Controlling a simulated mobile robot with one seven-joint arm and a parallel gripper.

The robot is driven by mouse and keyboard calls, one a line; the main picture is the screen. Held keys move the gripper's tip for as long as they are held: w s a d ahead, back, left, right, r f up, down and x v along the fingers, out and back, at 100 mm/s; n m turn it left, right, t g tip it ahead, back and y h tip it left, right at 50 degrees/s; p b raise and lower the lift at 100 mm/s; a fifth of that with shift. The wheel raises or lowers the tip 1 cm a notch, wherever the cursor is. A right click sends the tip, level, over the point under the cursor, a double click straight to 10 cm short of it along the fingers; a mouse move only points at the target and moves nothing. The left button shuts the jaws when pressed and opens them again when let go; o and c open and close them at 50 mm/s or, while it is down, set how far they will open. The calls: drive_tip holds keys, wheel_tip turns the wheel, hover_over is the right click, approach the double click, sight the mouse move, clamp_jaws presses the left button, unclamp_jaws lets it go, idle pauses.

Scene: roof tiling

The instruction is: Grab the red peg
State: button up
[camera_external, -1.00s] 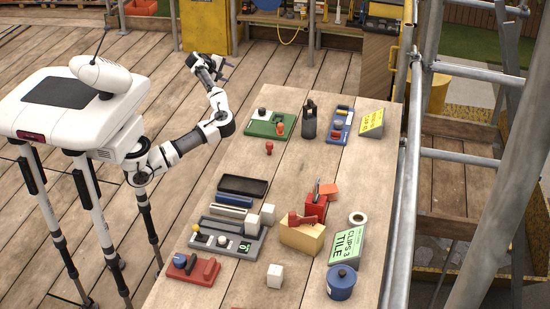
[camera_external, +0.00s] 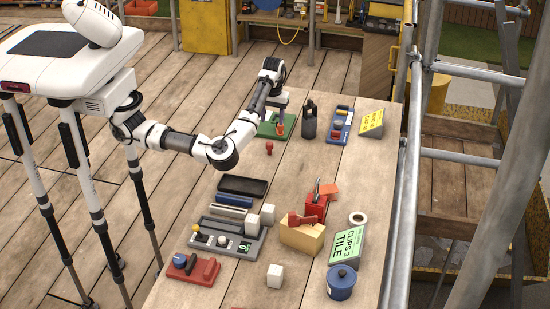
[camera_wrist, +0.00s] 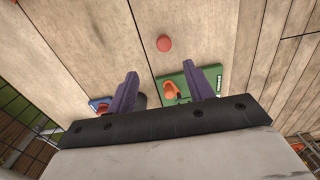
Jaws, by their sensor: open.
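The red peg (camera_external: 269,147) stands on the wooden bench, just in front of the green board (camera_external: 265,130). In the wrist view the red peg (camera_wrist: 164,43) shows as a round top on bare wood, beyond my fingertips. My gripper (camera_wrist: 161,74) is open, with its two purple fingers apart and nothing between them. In the external view my gripper (camera_external: 275,112) hangs over the green board, a little behind the peg and not touching it. The orange piece (camera_wrist: 172,90) on the green board shows between the fingers in the wrist view.
A dark canister (camera_external: 309,120), a blue board (camera_external: 340,125) and a yellow sign (camera_external: 371,122) stand right of the gripper. A black tray (camera_external: 243,186) and grey tray (camera_external: 245,247) lie nearer. The bench around the peg is clear.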

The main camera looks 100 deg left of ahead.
sight(269, 143)
wheel_tip(269, 143, down, 8)
drive_tip(key=shift+s+r+p, duration=0.1)
drive_tip(key=shift+p, duration=0.25)
drive_tip(key=shift+s+f+p, duration=0.25)
drive_tip(key=shift+f+p, duration=0.2)
drive_tip(key=shift+f, duration=0.95)
drive_tip(key=shift+s+f+p, duration=0.2)
drive_tip(key=shift+f+p, duration=0.2)
drive_tip(key=shift+f, duration=0.95)
drive_tip(key=c, duration=1)
